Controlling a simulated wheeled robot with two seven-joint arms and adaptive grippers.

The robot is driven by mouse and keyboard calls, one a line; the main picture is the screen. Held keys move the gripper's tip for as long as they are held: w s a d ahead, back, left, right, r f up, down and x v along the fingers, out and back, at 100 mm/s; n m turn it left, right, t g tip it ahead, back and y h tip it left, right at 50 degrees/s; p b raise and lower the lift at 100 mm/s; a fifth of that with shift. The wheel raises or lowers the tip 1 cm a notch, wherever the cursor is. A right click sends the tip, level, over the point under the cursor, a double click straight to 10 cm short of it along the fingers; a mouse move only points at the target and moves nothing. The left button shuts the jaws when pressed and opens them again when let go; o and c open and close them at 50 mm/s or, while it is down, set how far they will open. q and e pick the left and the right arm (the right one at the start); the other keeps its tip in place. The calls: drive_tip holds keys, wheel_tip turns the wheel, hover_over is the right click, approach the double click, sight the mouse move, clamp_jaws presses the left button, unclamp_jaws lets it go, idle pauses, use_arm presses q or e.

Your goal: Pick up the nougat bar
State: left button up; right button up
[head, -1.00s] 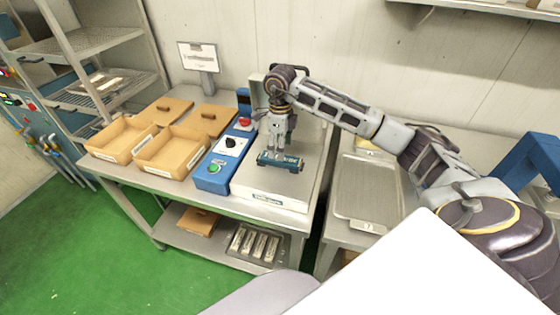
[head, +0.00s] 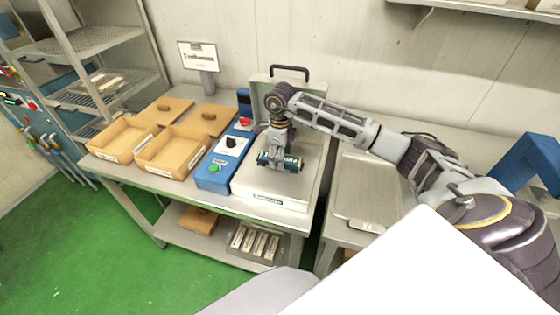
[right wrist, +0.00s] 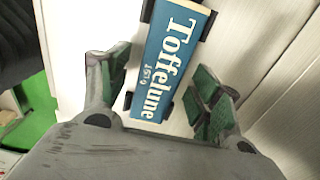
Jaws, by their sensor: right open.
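The nougat bar is a blue and cream pack (head: 291,163) on the pale flat top of a boxy unit (head: 270,199) on the steel table. My right gripper (head: 279,152) is over the bar in the head view, pointing down. In the right wrist view its green-padded fingers (right wrist: 163,85) are open, one on each side of the bar, with gaps visible. My left gripper is not in view.
A blue control box (head: 213,174) with buttons stands just left of the unit. Two open cardboard boxes (head: 168,152) are further left, with lids behind. A raised lid with a dark handle (head: 289,68) stands behind the bar. A metal tray (head: 361,190) lies right.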

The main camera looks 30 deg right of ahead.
drive_tip(key=c, duration=1.3)
drive_tip(key=shift+r, duration=0.2)
